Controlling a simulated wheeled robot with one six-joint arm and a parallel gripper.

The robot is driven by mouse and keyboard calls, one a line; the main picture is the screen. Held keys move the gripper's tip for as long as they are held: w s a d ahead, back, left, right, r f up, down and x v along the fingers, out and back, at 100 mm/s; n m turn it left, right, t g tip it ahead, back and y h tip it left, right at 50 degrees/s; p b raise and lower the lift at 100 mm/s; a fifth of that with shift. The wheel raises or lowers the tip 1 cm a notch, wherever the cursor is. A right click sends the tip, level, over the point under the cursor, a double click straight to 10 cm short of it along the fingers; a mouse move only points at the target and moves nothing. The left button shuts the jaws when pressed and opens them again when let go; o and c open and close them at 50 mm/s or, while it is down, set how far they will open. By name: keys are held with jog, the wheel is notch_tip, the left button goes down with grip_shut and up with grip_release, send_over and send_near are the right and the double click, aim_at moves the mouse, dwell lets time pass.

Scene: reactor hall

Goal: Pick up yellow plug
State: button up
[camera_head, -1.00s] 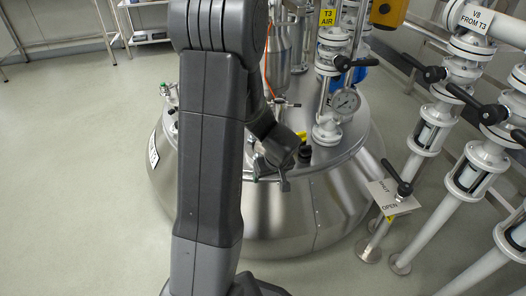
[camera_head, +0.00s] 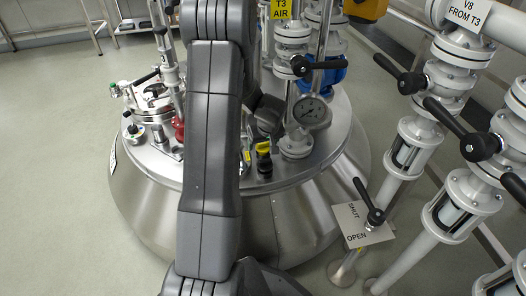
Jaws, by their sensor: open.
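The yellow plug (camera_head: 263,147) sits upright on a black fitting on the steel vessel's lid (camera_head: 300,172), just right of my arm and left of the pressure gauge. My gripper (camera_head: 267,122) shows only in part beside my arm, a little above the plug in the picture. It is open and nothing shows held in it. Its fingertips are mostly hidden, and I cannot tell its exact gap to the plug.
The pressure gauge (camera_head: 312,112) and white flanged pipe (camera_head: 296,143) stand close right of the plug. Clamps and a red fitting (camera_head: 179,130) are left of my arm. Black-handled valves (camera_head: 410,83) and a SHUT/OPEN plate (camera_head: 362,224) fill the right.

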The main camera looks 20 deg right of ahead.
jog(key=shift+w+f, duration=0.15)
jog(key=shift+f, duration=0.1)
jog(key=c, duration=1)
jog(key=shift+c, duration=0.2)
jog(key=shift+r, duration=0.2)
